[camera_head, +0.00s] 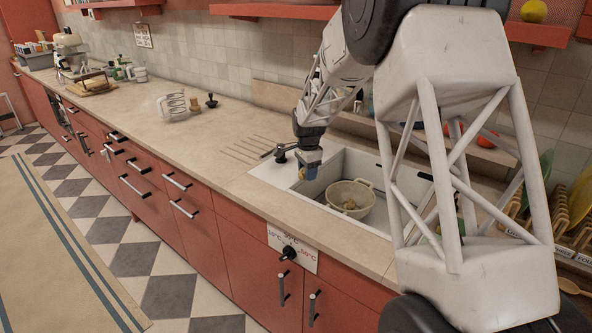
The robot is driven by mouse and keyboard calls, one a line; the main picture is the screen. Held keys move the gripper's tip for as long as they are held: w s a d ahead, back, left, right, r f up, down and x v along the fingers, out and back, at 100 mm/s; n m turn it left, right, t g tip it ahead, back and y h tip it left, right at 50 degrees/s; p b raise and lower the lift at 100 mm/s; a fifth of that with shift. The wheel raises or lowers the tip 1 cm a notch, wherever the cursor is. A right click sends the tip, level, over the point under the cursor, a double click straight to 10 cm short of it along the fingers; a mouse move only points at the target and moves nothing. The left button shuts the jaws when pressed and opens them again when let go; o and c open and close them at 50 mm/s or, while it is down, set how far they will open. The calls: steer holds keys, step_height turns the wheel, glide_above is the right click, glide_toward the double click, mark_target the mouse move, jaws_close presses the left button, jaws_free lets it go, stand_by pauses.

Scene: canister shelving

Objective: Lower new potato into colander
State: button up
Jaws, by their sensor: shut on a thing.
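A cream colander (369,207) with side handles stands in the white sink. A small brownish lump, looking like a potato (349,204), lies at its bottom. My gripper (306,176) points down over the left part of the sink, left of the colander and apart from it. It is shut on a small tan thing, which seems to be a new potato; fingers and potato are too small here to show the grip clearly.
The white sink (272,174) is set in a beige counter with drain grooves to its left. A black tap (284,150) stands close behind my gripper. Glass measuring cups (172,106) stand farther left on the counter. A plate rack (570,208) is at right.

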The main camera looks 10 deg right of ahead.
glide_above(345, 207)
step_height(345, 207, down, 7)
steer(key=shift+f, duration=0.2)
stand_by(0.3)
steer(key=shift+d, duration=0.1)
stand_by(0.3)
steer(key=shift+f, duration=0.2)
stand_by(0.3)
steer(key=shift+f, duration=3.2)
steer(key=shift+f, duration=0.45)
steer(key=o, duration=1)
steer(key=shift+r, duration=0.1)
steer(key=shift+r, duration=3.8)
